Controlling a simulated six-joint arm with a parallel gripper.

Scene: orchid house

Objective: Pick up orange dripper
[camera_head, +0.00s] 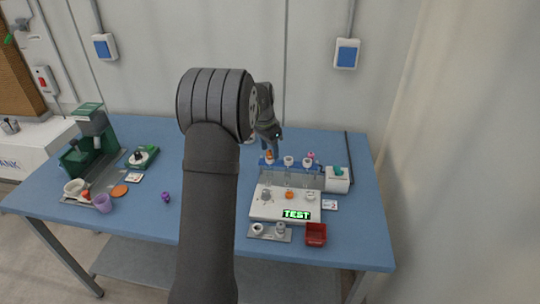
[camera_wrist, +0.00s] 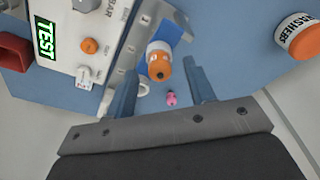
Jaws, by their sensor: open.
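The orange dripper shows in the wrist view as an orange and white piece (camera_wrist: 159,67), between the two fingers of my gripper (camera_wrist: 160,68). The fingers are spread, with a gap visible on each side of it. In the head view an orange top (camera_head: 268,158) shows at the left end of a rack (camera_head: 297,178), just below my gripper (camera_head: 268,142). My arm covers the middle of the table there. I cannot tell the exact height of the fingertips against the dripper.
White-topped pieces (camera_head: 288,161) stand along the rack. A small pink piece (camera_wrist: 172,98) lies close to the fingers. A white panel with a TEST display (camera_head: 285,206) is in front of the rack. A red bin (camera_head: 316,234) and a white unit (camera_head: 337,179) are nearby.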

